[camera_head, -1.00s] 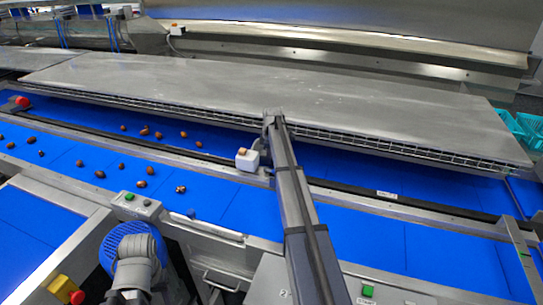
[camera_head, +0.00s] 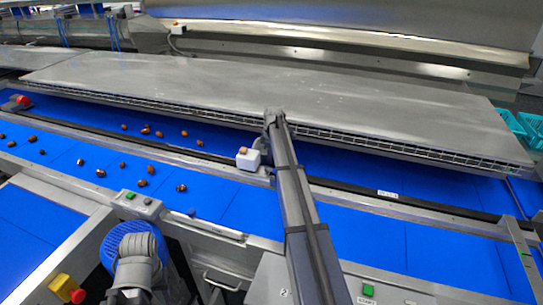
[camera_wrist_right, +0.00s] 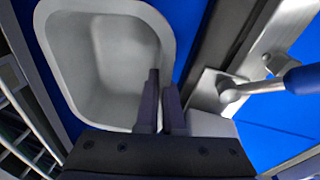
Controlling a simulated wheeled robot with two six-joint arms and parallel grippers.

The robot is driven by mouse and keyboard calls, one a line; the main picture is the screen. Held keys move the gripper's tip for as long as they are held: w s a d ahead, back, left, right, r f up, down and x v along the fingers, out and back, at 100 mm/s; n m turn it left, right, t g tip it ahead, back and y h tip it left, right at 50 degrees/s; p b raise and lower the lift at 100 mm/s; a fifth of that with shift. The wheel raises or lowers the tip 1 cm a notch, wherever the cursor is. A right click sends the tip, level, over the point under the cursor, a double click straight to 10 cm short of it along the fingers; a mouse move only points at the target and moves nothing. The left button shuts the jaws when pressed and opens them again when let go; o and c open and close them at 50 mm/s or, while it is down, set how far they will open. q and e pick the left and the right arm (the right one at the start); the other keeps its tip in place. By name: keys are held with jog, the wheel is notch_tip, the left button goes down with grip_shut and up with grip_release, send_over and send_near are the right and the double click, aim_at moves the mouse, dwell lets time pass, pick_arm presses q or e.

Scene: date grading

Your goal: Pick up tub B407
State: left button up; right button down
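A small white tub (camera_head: 247,160) is at the rail between the two blue belts in the head view, just left of my right gripper. No lettering on it can be read. In the right wrist view the tub (camera_wrist_right: 93,70) shows from above, with a rounded rim and an empty pale inside. My right gripper (camera_wrist_right: 161,100) has its two dark fingers close together at the tub's wall, one inside and one outside, shut on the wall. In the head view my right arm hides part of the gripper (camera_head: 268,165). My left gripper is in no view.
Blue belts carry several brown dates (camera_head: 142,182) at the left. A broad steel cover (camera_head: 300,90) overhangs the far belt. A small white label (camera_head: 387,195) is on the rail at the right. Teal crates (camera_head: 530,128) stand at the far right.

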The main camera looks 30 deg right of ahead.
jog(key=shift+r, duration=0.2)
notch_tip(320, 180, up, 18)
jog(key=p, duration=1.8)
jog(key=shift+f, duration=0.2)
